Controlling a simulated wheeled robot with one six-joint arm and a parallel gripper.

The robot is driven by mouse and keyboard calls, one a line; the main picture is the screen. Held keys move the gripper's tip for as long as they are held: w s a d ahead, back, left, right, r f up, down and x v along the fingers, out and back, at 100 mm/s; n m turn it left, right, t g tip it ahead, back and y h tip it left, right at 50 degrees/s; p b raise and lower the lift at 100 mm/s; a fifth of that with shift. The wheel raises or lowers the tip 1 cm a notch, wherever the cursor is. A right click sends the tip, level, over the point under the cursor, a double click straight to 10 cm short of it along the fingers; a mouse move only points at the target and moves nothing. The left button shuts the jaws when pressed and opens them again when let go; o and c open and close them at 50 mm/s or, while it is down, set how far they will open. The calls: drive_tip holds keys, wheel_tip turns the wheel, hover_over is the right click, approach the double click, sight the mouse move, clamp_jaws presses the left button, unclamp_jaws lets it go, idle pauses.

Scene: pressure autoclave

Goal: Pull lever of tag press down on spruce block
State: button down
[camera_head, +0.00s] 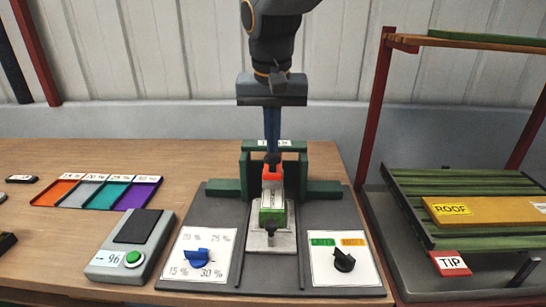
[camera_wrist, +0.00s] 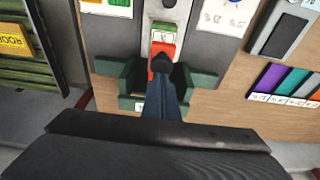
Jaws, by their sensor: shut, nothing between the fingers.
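The tag press has a dark green frame (camera_head: 247,186) standing on a dark grey plate. A red-orange piece with a black knob, which looks like the lever (camera_head: 272,174), shows in front of the frame; it also shows in the wrist view (camera_wrist: 162,49). Below it a green and pale piece (camera_head: 272,216) sits on a light carriage; I cannot tell whether it is the spruce block. My gripper (camera_head: 272,152) points down, shut and empty, its fingertips at or just above the knob. In the wrist view the fingertips (camera_wrist: 160,76) overlap the knob; contact is unclear.
Dial panels with a blue knob (camera_head: 200,252) and a black knob (camera_head: 344,260) flank the carriage. A scale (camera_head: 131,245) and coloured trays (camera_head: 97,192) lie left. A slatted green rack (camera_head: 412,198) with a yellow ROOF board (camera_head: 480,212) stands right.

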drive_tip(key=shift+f+b, duration=0.5)
drive_tip(key=shift+f, duration=0.9)
wheel_tip(320, 180, up, 9)
drive_tip(key=p, duration=0.8)
drive_tip(key=shift+r, duration=0.1)
drive_tip(key=s+d+f, duration=0.7)
drive_tip(key=d+f, duration=0.1)
drive_tip(key=d, duration=0.4)
drive_tip(key=s+d+f, duration=0.7)
drive_tip(key=d+f, duration=0.2)
drive_tip(key=d, duration=0.3)
drive_tip(key=shift+d+m+g, duration=0.3)
drive_tip(key=shift+d+g, duration=0.05)
drive_tip(key=shift+g, duration=0.05)
